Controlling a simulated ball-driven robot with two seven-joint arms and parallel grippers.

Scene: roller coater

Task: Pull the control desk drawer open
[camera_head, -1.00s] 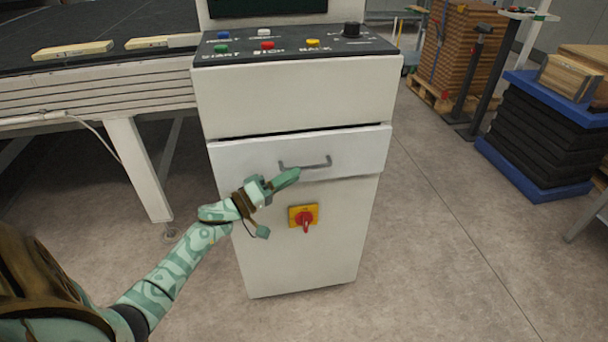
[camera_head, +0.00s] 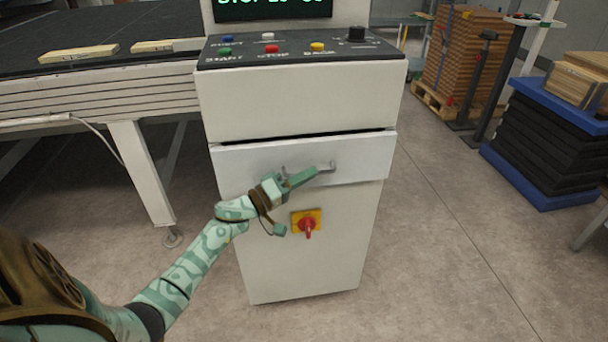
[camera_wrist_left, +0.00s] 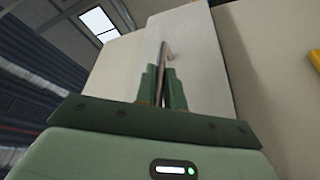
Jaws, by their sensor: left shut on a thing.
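The control desk (camera_head: 300,100) is a pale cabinet with a black button panel on top. Its drawer (camera_head: 235,170) is a white front below the upper panel, with a dark gap along its top edge. The drawer's grey bar handle (camera_head: 326,167) runs across the front. My left gripper (camera_head: 302,178) is shut on the left part of the handle and hides that part. In the left wrist view the two green fingers (camera_wrist_left: 161,88) close around the handle (camera_wrist_left: 163,54). My right gripper is in neither view.
A red and yellow rotary switch (camera_head: 307,224) sits on the cabinet just below the drawer. A conveyor table (camera_head: 120,90) stands to the left. Black stacked slabs (camera_head: 550,140) with blue ends stand at the right. The floor (camera_head: 440,260) in front and to the right is clear.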

